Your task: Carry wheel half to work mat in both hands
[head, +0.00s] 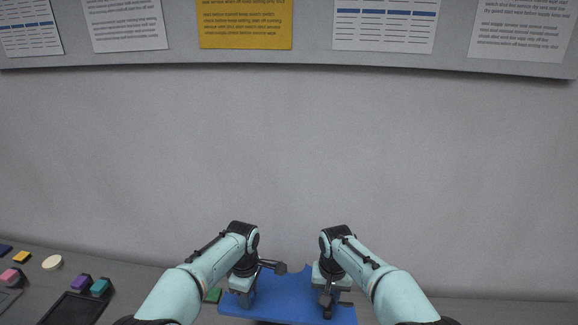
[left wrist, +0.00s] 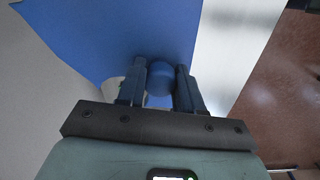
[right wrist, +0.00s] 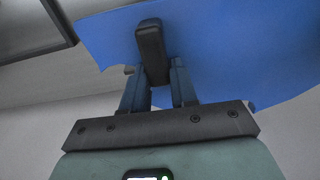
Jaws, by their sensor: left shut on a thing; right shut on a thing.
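A flat blue plate with a notched edge, which I take for the wheel half (head: 285,308), lies level at the bottom of the head view, between and below my two hands. My left gripper (head: 246,300) is over its left part. In the left wrist view its fingers are closed on a rounded blue knob (left wrist: 160,78) in front of the blue surface. My right gripper (head: 327,308) is over its right part. In the right wrist view its fingers are closed on a dark grey block-like grip (right wrist: 151,48) against the blue plate. I cannot make out a separate work mat.
A grey bench (head: 130,278) runs along a pale wall (head: 290,160). At the left are a dark tray (head: 72,309) and several small coloured pieces, among them a purple one (head: 81,283) and a teal one (head: 101,287). A green piece (head: 213,295) is beside my left gripper.

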